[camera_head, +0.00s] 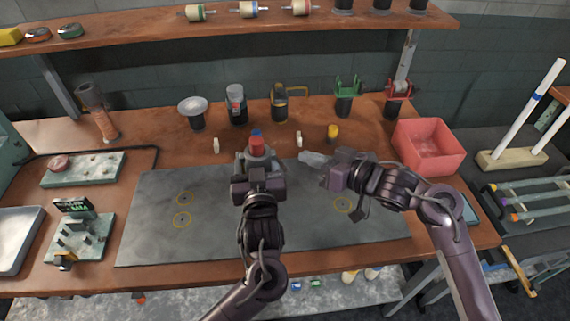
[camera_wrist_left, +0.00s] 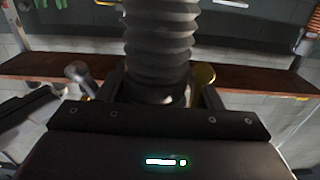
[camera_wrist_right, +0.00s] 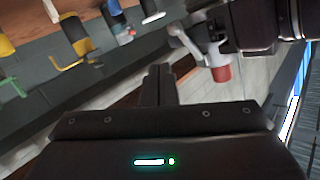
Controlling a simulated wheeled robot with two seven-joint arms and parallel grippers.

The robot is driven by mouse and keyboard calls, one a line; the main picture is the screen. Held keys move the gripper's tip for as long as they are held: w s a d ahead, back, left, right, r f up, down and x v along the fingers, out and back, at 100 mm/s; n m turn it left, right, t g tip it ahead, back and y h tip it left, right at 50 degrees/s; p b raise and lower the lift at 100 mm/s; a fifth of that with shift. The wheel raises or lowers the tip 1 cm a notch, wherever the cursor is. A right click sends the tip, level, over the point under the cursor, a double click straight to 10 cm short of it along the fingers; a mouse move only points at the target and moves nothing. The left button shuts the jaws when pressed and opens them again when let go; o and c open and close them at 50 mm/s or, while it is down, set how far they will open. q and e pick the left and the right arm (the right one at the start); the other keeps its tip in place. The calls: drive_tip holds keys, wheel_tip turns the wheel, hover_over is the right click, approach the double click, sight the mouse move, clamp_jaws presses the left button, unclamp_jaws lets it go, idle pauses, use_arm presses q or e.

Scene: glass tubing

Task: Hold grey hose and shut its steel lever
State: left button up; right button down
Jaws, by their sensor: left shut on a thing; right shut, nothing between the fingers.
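In the left wrist view the grey ribbed hose (camera_wrist_left: 160,50) rises between the fingers of my left gripper (camera_wrist_left: 160,95), which is shut on it. A steel lever (camera_wrist_left: 80,78) with a rounded end sticks out at its left side. In the head view the left gripper (camera_head: 258,178) is at the middle of the mat, with a red and blue piece (camera_head: 257,143) just beyond it. My right gripper (camera_head: 326,168) is shut and empty, to the right of the hose. In the right wrist view its fingers (camera_wrist_right: 160,82) are together, apart from the steel lever (camera_wrist_right: 185,42) and a red end (camera_wrist_right: 221,73).
The grey mat (camera_head: 150,225) is mostly clear. Along the back stand a funnel-like white dish (camera_head: 192,105), a yellow-handled holder (camera_head: 280,103), and green (camera_head: 346,92) and red (camera_head: 398,97) holders. A red bin (camera_head: 430,146) stands at right. Fixtures stand at left.

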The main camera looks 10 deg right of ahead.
sight(281, 162)
drive_tip(key=shift+a+f, duration=0.3)
drive_tip(key=shift+a, duration=0.2)
drive_tip(key=shift+a+f, duration=0.25)
drive_tip(key=shift+a, duration=0.2)
drive_tip(key=shift+a, duration=0.15)
idle(1.3)
drive_tip(key=shift+a+f, duration=0.15)
drive_tip(key=shift+a, duration=0.05)
drive_tip(key=shift+a+f, duration=0.15)
drive_tip(key=shift+a, duration=0.15)
idle(0.6)
